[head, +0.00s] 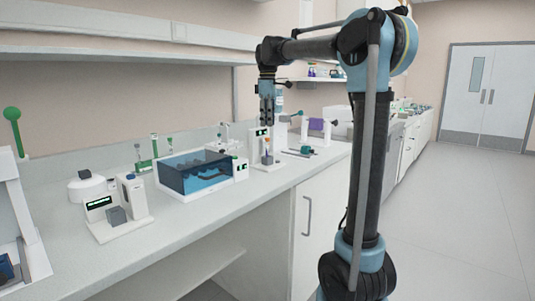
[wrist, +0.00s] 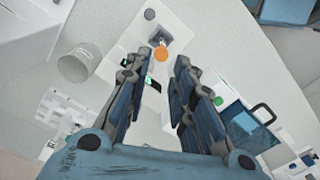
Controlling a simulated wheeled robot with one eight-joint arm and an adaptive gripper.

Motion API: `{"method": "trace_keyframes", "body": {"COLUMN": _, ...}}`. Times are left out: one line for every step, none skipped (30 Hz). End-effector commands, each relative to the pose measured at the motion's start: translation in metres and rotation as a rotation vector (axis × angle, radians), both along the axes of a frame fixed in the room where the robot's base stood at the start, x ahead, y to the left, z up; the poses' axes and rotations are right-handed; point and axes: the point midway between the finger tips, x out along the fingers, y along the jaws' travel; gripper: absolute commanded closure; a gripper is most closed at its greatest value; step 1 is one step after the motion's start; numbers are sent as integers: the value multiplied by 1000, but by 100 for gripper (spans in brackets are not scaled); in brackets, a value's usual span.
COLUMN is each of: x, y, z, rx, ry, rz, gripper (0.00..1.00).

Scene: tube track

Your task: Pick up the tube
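The tube (wrist: 162,54) shows in the wrist view as a round orange cap seen from above, between and just beyond my fingertips. In the head view the tube (head: 267,158) is small and upright at a white device with a small display. My gripper (head: 267,123) points straight down above it, with a gap between. In the wrist view my gripper (wrist: 162,64) has its two fingers spread apart with nothing between them. The tube's lower part is hidden under its cap in the wrist view.
A blue water bath (head: 195,173) stands left of the tube's device. A white device with a grey block (head: 117,216) is nearer on the bench. A purple item (head: 316,125) stands farther right. A wall shelf (head: 120,35) runs above. The bench's front edge is bare.

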Motion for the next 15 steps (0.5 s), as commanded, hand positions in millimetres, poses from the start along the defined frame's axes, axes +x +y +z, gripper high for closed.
{"method": "trace_keyframes", "body": {"x": 0, "y": 0, "z": -9, "rx": 0, "ry": 0, "rz": 0, "gripper": 77}}
{"method": "trace_keyframes", "body": {"x": 0, "y": 0, "z": -14, "rx": 0, "ry": 0, "rz": 0, "gripper": 77}}
{"method": "trace_keyframes", "body": {"x": 0, "y": 0, "z": -21, "rx": 0, "ry": 0, "rz": -1, "gripper": 77}}
{"method": "trace_keyframes", "body": {"x": 0, "y": 0, "z": -27, "rx": 0, "ry": 0, "rz": -1, "gripper": 77}}
{"method": "trace_keyframes", "body": {"x": 0, "y": 0, "z": -31, "rx": 0, "ry": 0, "rz": -1, "gripper": 77}}
{"method": "trace_keyframes", "body": {"x": -1, "y": 0, "z": -38, "rx": 0, "ry": 0, "rz": -1, "gripper": 77}}
{"method": "trace_keyframes", "body": {"x": -1, "y": 0, "z": -43, "rx": 0, "ry": 0, "rz": -1, "gripper": 77}}
{"method": "trace_keyframes", "body": {"x": -1, "y": 0, "z": -47, "rx": 0, "ry": 0, "rz": -1, "gripper": 77}}
{"method": "trace_keyframes", "body": {"x": -1, "y": 0, "z": -53, "rx": 0, "ry": 0, "rz": -1, "gripper": 77}}
{"method": "trace_keyframes", "body": {"x": -1, "y": 0, "z": -56, "rx": 0, "ry": 0, "rz": -1, "gripper": 77}}
{"method": "trace_keyframes", "body": {"x": -1, "y": 0, "z": -59, "rx": 0, "ry": 0, "rz": -1, "gripper": 77}}
{"method": "trace_keyframes", "body": {"x": -1, "y": 0, "z": -62, "rx": 0, "ry": 0, "rz": -1, "gripper": 77}}
{"method": "trace_keyframes", "body": {"x": -1, "y": 0, "z": -64, "rx": 0, "ry": 0, "rz": -1, "gripper": 77}}
{"method": "trace_keyframes", "body": {"x": -1, "y": 0, "z": -66, "rx": 0, "ry": 0, "rz": -1, "gripper": 77}}
{"method": "trace_keyframes", "body": {"x": -1, "y": 0, "z": -67, "rx": 0, "ry": 0, "rz": -1, "gripper": 77}}
